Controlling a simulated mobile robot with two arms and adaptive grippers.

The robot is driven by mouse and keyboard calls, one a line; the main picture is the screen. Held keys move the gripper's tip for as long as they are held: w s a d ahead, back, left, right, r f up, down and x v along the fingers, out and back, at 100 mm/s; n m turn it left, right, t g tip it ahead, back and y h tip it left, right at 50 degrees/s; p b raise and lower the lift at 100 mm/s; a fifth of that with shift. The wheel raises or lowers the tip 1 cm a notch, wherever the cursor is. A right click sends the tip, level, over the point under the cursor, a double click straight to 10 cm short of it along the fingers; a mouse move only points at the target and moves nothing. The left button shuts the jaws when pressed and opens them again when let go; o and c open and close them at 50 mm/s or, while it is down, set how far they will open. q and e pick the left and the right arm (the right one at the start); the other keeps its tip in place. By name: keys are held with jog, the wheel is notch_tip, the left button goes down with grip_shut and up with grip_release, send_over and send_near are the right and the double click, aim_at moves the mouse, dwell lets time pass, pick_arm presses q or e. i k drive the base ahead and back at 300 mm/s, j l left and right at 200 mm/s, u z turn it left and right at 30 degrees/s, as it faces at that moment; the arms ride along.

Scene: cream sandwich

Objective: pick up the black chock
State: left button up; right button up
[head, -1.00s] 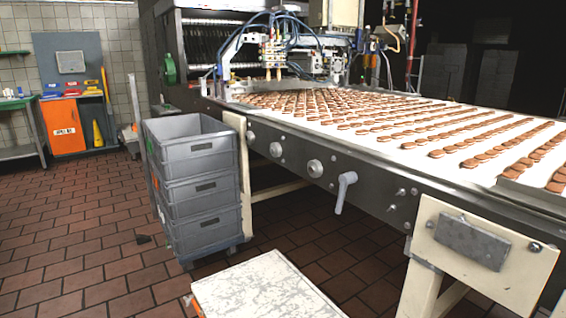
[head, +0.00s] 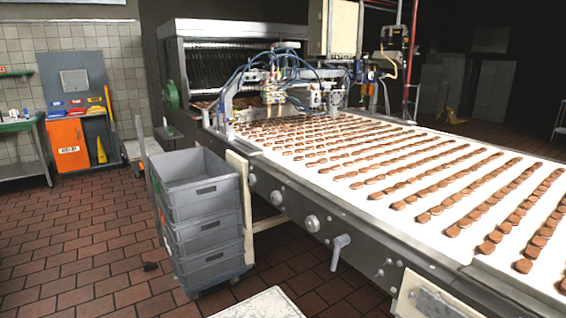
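A small black chock (head: 150,266) lies on the brown tiled floor, just left of the foot of the stack of grey crates. It is small in the head view and its exact shape is hard to make out. Neither of my grippers shows in the head view.
Grey crates (head: 210,235) stand stacked on a wheeled base beside the conveyor (head: 330,185), which carries rows of brown biscuits. A pale board (head: 255,305) is at the bottom edge. An orange cabinet (head: 68,145) stands at the back left. The floor (head: 70,250) at left is open.

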aim_at(147, 266)
jog(key=k+j, duration=0.15)
jog(key=j, duration=0.15)
jog(key=k+j, duration=0.15)
jog(key=j, duration=0.15)
jog(key=k+j+u, duration=0.1)
jog(key=j, duration=0.2)
jog(key=k+j, duration=0.2)
jog(key=j, duration=0.15)
jog(key=i+j+u, duration=0.4)
jog(key=i+u, duration=0.6)
jog(key=i+j, duration=0.1)
jog(key=i, duration=1.1)
jog(key=i+j, duration=0.1)
jog(key=i, duration=1.15)
jog(key=i+z, duration=0.4)
jog(key=i+j+z, duration=0.15)
jog(key=i+z, duration=0.25)
jog(key=i+j+z, duration=0.25)
jog(key=z, duration=0.15)
